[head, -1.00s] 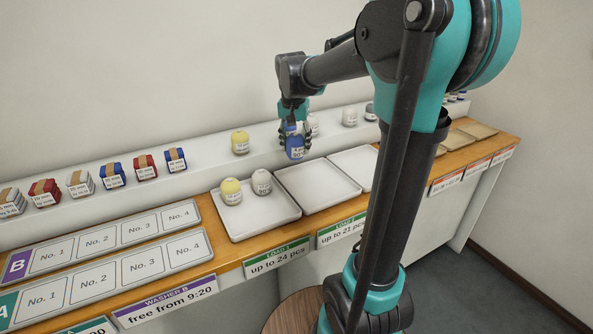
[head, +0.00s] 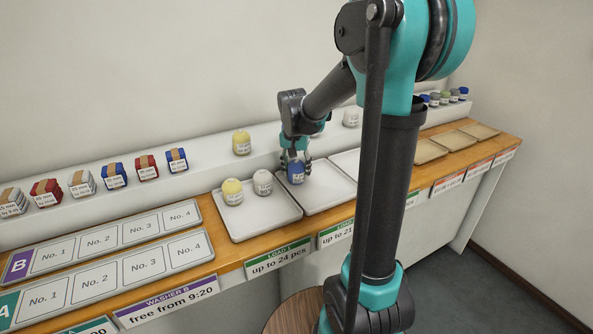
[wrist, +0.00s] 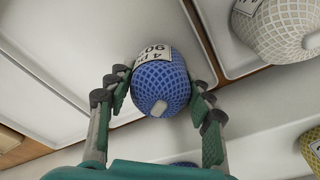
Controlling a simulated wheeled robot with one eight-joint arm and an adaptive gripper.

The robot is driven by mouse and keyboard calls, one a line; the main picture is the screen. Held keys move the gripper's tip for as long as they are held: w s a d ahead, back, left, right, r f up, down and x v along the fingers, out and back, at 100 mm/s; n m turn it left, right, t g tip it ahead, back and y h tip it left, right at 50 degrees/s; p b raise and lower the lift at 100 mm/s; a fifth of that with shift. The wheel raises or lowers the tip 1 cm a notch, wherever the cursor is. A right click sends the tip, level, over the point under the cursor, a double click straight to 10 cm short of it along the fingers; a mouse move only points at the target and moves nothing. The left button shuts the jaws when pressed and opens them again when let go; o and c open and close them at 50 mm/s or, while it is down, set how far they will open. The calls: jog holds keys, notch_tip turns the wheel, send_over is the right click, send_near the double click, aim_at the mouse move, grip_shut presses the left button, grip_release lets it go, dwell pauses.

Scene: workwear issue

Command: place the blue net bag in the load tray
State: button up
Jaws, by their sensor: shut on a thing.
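The blue net bag (head: 295,173) is a small round bag with a white label. My gripper (head: 296,165) is shut on it and holds it at the left back part of the second white load tray (head: 328,196). In the wrist view the blue net bag (wrist: 160,84) sits between both fingers of my gripper (wrist: 158,100), with the tray surface behind it. I cannot tell whether the bag touches the tray floor.
A ledge (head: 205,170) behind the trays carries another yellow bag (head: 242,142) and several banded stacks of cloth. Numbered mats (head: 107,240) lie to the left. My arm hides part of the trays on the right. The rest of the second tray looks empty.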

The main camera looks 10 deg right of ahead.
jog(key=shift+f, duration=0.1)
jog(key=o, duration=1.2)
jog(key=shift+c, duration=0.2)
jog(key=r, duration=0.4)
jog(key=s+r, duration=0.1)
jog(key=r, duration=0.7)
jog(key=shift+s+a+r, duration=0.1)
jog(key=shift+s+a, duration=0.2)
jog(key=shift+a, duration=0.1)
